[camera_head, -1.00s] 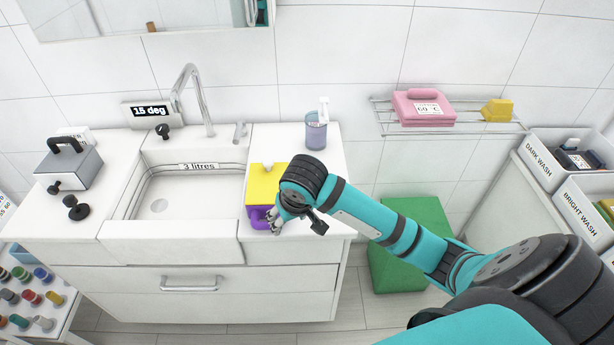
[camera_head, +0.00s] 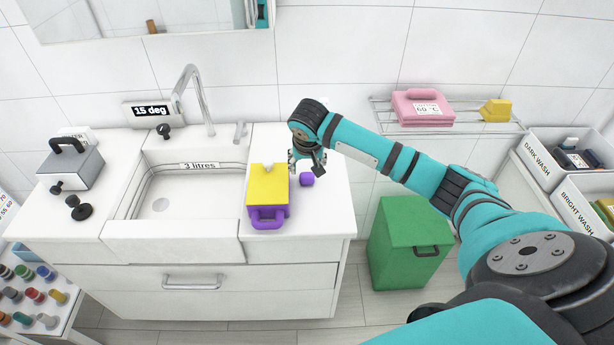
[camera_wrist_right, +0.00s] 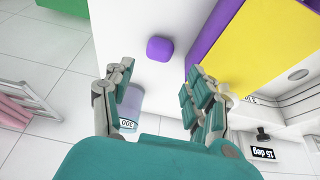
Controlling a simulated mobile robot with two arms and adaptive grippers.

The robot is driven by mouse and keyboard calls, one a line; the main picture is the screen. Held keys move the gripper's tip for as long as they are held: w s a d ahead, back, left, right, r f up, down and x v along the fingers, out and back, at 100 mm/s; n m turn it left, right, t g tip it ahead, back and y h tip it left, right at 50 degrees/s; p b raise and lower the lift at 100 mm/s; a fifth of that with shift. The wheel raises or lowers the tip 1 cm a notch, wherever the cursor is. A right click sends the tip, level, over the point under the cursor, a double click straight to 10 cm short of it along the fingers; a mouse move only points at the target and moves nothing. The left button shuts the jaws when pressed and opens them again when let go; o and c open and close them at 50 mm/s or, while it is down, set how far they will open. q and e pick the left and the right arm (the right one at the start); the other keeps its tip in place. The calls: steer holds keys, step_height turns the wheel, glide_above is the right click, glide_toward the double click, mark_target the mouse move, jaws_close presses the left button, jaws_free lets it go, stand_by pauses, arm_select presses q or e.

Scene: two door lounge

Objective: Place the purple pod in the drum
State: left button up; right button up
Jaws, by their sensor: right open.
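The purple pod (camera_head: 307,179) is a small rounded block lying on the white counter, just right of a yellow and purple box (camera_head: 268,189). In the right wrist view the pod (camera_wrist_right: 159,48) lies beyond the fingertips, between their two lines and apart from both. My right gripper (camera_head: 303,161) is open and empty, above the counter just behind the pod; its spread fingers show in the right wrist view (camera_wrist_right: 158,78). I cannot make out a drum in these views. My left gripper is not in view.
The sink (camera_head: 172,203) lies left of the box. A clear measuring cup (camera_wrist_right: 131,101) stands near the fingers in the wrist view; my arm hides it in the head view. A green bin (camera_head: 402,226) stands right of the counter. A wire shelf (camera_head: 385,121) holds pink and yellow items.

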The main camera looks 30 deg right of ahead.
mark_target(307, 175)
steer(key=x, duration=0.3)
steer(key=shift+w+f, duration=0.1)
steer(key=shift+w+d+f+p, duration=0.15)
steer(key=shift+f+p, duration=0.25)
steer(key=shift+f, duration=0.05)
steer(key=x, duration=0.4)
steer(key=shift+w+d+f+p, duration=0.1)
steer(key=shift+d+f+p, duration=0.05)
steer(key=shift+p, duration=0.25)
steer(key=c, duration=0.7)
